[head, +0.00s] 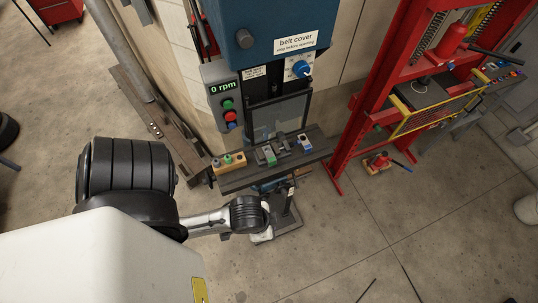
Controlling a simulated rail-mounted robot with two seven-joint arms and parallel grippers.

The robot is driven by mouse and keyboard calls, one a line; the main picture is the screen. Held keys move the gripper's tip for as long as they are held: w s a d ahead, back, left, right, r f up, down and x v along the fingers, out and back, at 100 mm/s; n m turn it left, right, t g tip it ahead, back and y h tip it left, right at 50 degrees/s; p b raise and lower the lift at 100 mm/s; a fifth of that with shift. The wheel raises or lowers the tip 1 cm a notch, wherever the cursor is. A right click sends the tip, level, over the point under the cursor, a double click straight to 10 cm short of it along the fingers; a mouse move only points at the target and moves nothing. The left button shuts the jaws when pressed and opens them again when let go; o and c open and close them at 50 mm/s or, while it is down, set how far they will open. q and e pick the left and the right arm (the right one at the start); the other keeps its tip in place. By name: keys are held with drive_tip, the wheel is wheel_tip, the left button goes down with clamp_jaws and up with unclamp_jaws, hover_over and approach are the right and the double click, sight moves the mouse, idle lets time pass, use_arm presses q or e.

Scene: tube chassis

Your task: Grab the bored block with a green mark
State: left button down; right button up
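A small grey block with a green mark (269,156) sits on the dark drill-press table, left of the middle. A similar block with a blue mark (305,142) sits to its right. Bores are too small to make out clearly. My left arm reaches in from the lower left, and its dark wrist is in front of and below the table. A pale part under the wrist looks like my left gripper (262,236); its fingers are hidden or too small to read. It is apart from the green-marked block. My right gripper is not in view.
A wooden block with coloured pieces (228,161) sits at the table's left end. A dark vise-like part (284,143) lies between the marked blocks. The blue drill press (262,30) and its control box (222,98) rise behind. A red press frame (365,120) stands right.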

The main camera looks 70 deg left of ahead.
use_arm(q)
drive_tip(key=c, duration=1.8)
unclamp_jaws()
drive_tip(key=o, duration=1.3)
